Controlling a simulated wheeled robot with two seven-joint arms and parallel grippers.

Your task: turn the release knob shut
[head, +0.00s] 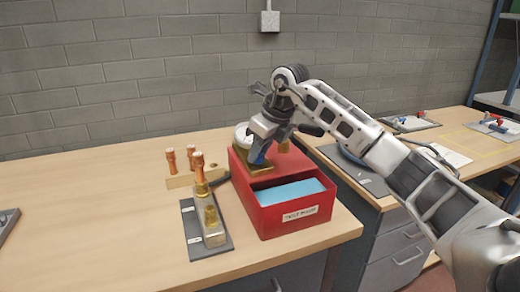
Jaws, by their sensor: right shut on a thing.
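A red test pump (298,221) with an open front tray stands on the wooden bench. My right arm comes in from the right and reaches over its top. My right gripper (260,146) points down at the back left of the pump, beside a round white-faced gauge (243,133). It is shut on a small blue part (258,157) there, which looks like the release knob. The fingers hide most of it, so I cannot tell how far it is turned. My left gripper is not in view.
A brass and copper fitting (212,224) stands on a dark plate left of the pump. Copper pieces (171,161) stand in a wooden block behind it. A second bench (455,128) with panels is at the right. The left bench top is mostly clear.

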